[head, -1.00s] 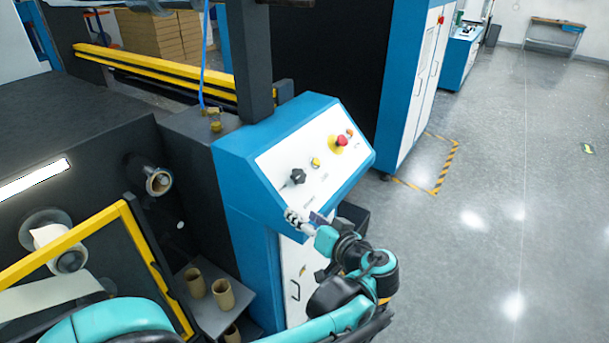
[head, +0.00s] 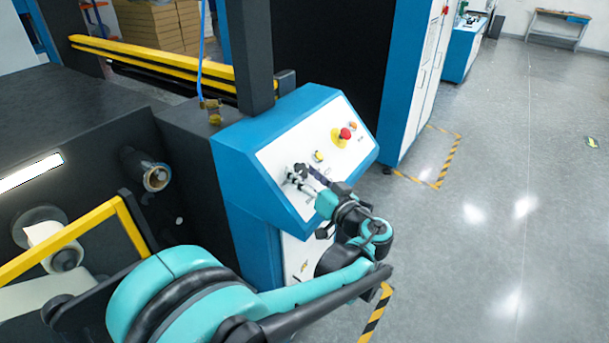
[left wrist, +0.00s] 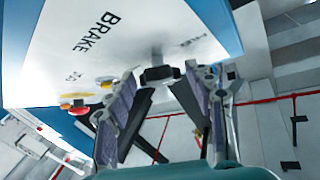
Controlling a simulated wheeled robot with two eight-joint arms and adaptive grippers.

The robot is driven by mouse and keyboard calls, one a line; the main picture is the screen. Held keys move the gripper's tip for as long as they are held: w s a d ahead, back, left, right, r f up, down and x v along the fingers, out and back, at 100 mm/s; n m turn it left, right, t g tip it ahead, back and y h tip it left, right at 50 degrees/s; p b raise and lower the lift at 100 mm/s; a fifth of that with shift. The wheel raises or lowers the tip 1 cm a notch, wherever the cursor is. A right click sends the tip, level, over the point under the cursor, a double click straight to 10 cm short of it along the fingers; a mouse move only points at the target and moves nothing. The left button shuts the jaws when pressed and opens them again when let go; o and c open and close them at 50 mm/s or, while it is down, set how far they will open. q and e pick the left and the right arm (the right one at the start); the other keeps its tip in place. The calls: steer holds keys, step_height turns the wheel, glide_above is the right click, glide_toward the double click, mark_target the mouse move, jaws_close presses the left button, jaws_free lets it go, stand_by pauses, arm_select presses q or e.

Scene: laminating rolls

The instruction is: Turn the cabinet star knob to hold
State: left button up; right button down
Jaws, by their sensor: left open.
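The black star knob (head: 301,169) sits on the white sloped face of the blue cabinet's control panel (head: 322,185). My left gripper (head: 294,176) is at the knob, its fingers reaching up to the panel from the lower right. In the left wrist view the knob (left wrist: 159,75) stands between the two spread fingertips of the open gripper (left wrist: 160,80). I cannot tell whether either finger touches it. The lettering BRAKE is readable on the panel there; the lettering by the knob is too blurred to read. My right gripper is not in view.
A yellow button (head: 318,156) and a red emergency button (head: 345,133) on a yellow base sit farther along the panel. A yellow guard frame (head: 60,240) and rolls are at the left.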

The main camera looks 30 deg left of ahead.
arm_select(q)
steer(key=c, duration=1.2)
steer(key=shift+o, duration=0.2)
